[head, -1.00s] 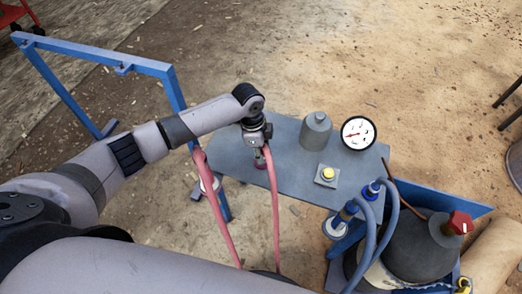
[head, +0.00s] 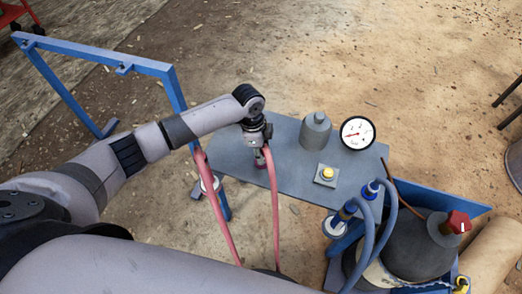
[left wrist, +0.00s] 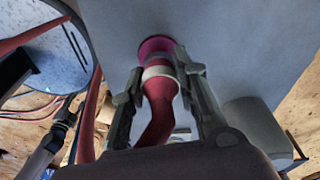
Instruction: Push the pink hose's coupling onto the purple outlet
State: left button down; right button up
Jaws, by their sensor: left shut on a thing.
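My left gripper (head: 262,156) is shut on the pink hose's coupling over the grey plate. In the left wrist view, the two fingers (left wrist: 163,74) flank the coupling (left wrist: 160,72), which has a pale collar. The pink hose (left wrist: 153,112) runs back from it between the fingers; it also shows in the head view (head: 274,215). The purple outlet (left wrist: 154,44) is a round purple flange on the grey plate, right at the coupling's front end and lined up with it. The coupling hides part of it. How far they overlap, I cannot tell. My right gripper is out of view.
The grey plate (head: 290,178) carries a grey bottle-shaped part (head: 316,133), a dial gauge (head: 357,133) and a yellow button (head: 327,174). Blue hoses (head: 392,210) stand at its right end. A blue frame (head: 95,53) is at the left. Another pink hose strand (head: 221,220) runs left of the gripper.

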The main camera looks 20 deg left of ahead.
pick_arm(q)
jog(key=shift+p, duration=0.3)
dwell(0.7)
jog(key=shift+f+b, duration=0.3)
jog(key=shift+f, duration=0.3)
dwell(0.3)
jog(key=c, duration=1.2)
grip_release()
jog(key=shift+r, duration=0.1)
jog(key=r, duration=0.4)
jog(key=a+r, duration=0.1)
jog(key=r, duration=0.2)
jog(key=a+r, duration=0.1)
jog(key=r, duration=0.3)
jog(key=shift+r, duration=0.35)
jog(key=shift+d, duration=0.1)
